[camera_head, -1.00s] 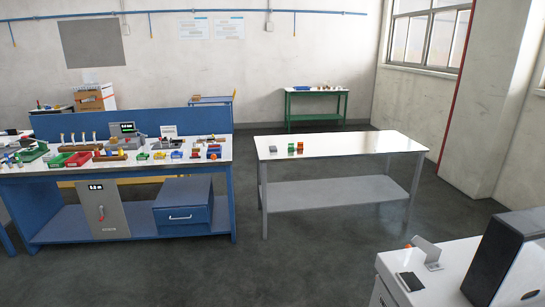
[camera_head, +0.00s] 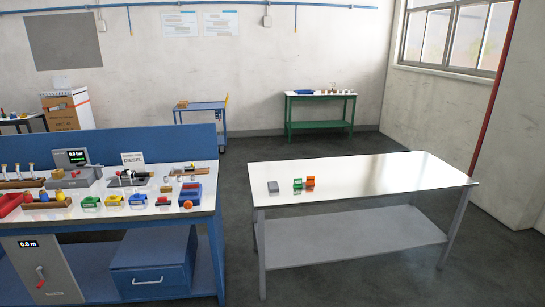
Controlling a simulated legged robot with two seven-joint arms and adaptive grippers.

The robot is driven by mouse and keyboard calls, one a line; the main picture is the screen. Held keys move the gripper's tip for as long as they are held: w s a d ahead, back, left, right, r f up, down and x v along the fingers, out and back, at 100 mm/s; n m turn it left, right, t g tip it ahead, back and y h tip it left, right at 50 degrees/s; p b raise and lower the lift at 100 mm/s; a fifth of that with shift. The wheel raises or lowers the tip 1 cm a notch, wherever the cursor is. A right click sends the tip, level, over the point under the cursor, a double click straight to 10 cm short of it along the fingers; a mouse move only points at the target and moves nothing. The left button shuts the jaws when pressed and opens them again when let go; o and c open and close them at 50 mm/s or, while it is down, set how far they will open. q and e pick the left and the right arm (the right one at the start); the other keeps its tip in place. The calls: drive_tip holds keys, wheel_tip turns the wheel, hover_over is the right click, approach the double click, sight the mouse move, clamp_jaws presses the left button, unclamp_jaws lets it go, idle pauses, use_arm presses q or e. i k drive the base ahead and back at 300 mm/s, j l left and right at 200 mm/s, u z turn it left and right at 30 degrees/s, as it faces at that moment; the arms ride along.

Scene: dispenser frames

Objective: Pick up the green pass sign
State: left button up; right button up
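A small green object (camera_head: 297,184), likely the pass sign, stands near the left end of the white-topped table (camera_head: 390,180). An orange object (camera_head: 310,182) stands close to its right, and a grey block (camera_head: 273,187) lies to its left. The green object is too small to read any marking. Neither of my grippers shows in the head view.
A blue workbench (camera_head: 190,215) on the left holds coloured trays, fittings and a "DIESEL" card (camera_head: 133,159). A blue cart (camera_head: 203,112) and a green table (camera_head: 320,98) stand at the back. Open floor lies between workbench and white table.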

sight(297, 182)
drive_tip(key=i+z, duration=0.15)
drive_tip(key=i, duration=0.45)
drive_tip(key=i+j+z, duration=0.15)
drive_tip(key=i, duration=0.45)
drive_tip(key=i+j+z, duration=0.15)
drive_tip(key=i, duration=0.45)
drive_tip(key=j, duration=0.1)
